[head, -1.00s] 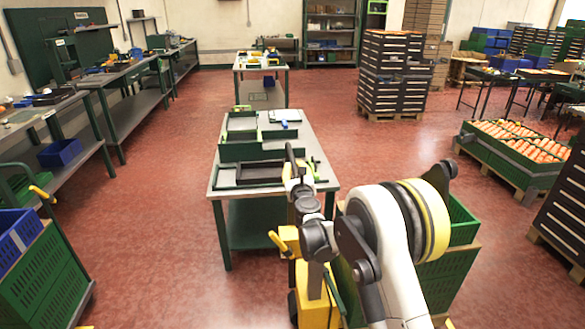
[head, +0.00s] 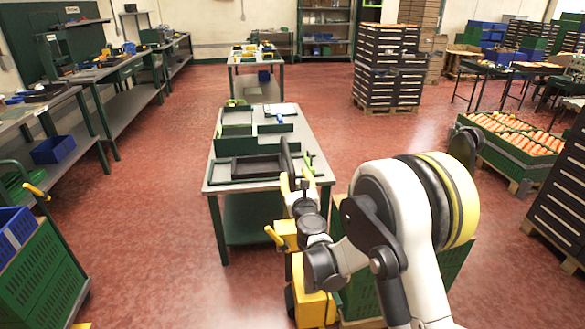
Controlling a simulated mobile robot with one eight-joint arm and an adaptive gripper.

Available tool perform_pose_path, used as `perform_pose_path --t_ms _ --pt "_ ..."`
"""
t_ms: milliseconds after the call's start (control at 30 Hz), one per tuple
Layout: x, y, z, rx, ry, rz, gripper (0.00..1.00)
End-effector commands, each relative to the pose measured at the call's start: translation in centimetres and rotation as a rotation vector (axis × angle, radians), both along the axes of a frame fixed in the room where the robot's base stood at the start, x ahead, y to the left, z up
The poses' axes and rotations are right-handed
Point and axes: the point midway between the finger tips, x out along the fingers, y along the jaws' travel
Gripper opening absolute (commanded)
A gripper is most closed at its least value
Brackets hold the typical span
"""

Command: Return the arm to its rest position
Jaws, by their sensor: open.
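My white arm (head: 400,200), with black joints and a yellow band, rises from the bottom of the head view, right of the middle. It is bent, with a dark joint (head: 322,266) towards the left. No held object shows.
A table (head: 225,187) with dark green trays (head: 250,144) stands ahead. Yellow equipment (head: 314,305) is close by, beside my arm. A green crate (head: 45,275) is at lower left, and dark stacked crates (head: 388,75) are behind. Red floor is open left of the table.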

Motion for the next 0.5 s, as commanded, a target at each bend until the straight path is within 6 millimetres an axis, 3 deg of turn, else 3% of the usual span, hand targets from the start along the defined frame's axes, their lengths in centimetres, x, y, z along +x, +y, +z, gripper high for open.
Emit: perform_pose_path --t_ms 200,500 --pt "-2.2 -0.6 0.0 0.000 0.000 -0.001 0.41" --pt "-2.4 -0.6 0.0 0.000 0.000 -0.001 0.41"
